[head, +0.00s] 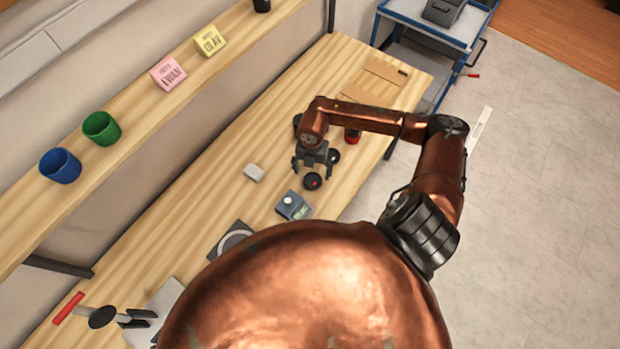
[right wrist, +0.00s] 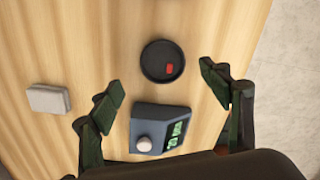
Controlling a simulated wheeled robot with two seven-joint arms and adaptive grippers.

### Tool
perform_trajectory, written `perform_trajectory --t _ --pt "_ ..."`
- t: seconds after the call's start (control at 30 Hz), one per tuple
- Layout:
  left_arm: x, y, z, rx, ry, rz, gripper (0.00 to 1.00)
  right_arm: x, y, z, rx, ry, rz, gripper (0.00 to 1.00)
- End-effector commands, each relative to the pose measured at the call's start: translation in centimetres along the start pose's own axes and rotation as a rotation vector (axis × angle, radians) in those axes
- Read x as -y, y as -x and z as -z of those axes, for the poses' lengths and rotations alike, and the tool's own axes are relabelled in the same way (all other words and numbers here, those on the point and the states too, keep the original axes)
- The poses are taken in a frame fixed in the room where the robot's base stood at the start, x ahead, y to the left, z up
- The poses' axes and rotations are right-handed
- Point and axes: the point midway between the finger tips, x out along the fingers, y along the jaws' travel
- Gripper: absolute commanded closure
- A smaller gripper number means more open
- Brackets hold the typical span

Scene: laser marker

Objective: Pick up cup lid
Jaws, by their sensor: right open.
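A round black cup lid (head: 312,182) with a small red mark lies flat on the wooden table in the head view. It also shows in the right wrist view (right wrist: 162,61), near the gap between the fingertips. My right gripper (head: 313,168) is open and empty above the table, close to the lid. Its two dark fingers (right wrist: 161,80) are spread in the right wrist view, with bare wood between them and the lid.
A blue-grey device with a display (head: 293,205) sits close to the lid, also seen in the right wrist view (right wrist: 160,128). A small whitish block (head: 254,172) lies to the left. Another dark round piece (head: 334,156) and a red-and-black object (head: 352,135) are behind the gripper.

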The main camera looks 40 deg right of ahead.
Motion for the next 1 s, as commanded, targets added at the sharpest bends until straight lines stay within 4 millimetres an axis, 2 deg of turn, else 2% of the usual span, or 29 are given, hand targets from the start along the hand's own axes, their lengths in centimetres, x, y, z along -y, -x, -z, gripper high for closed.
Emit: perform_trajectory --t 0.1,0.23,0.37,0.5,0.6,0.73,1.0 --pt "-0.1 0.2 -1.5 0.019 0.003 -0.001 0.60 0.4 -1.2 0.0 -0.002 -0.006 0.002 0.29" --pt "-0.1 0.6 -1.9 0.024 0.004 -0.001 0.60 0.4 -2.9 0.0 -0.004 -0.009 0.002 0.29" --pt "-0.1 0.7 -1.1 0.015 0.003 -0.001 0.60 0.3 -4.8 0.0 -0.003 -0.007 0.001 0.29" --pt "0.1 0.7 0.6 -0.007 0.000 0.000 0.60 0.2 -6.0 0.0 -0.002 -0.005 0.000 0.29" --pt "0.1 0.7 1.3 -0.017 -0.002 0.001 0.60 0.2 -6.2 0.0 -0.001 -0.003 -0.001 0.29" --pt "0.1 0.7 1.3 -0.016 -0.002 0.001 0.60 0.1 -6.1 0.0 -0.001 -0.002 -0.001 0.29" --pt "0.0 0.7 -0.1 0.001 0.001 0.000 0.60 0.1 -6.1 0.0 -0.001 -0.001 -0.001 0.47"
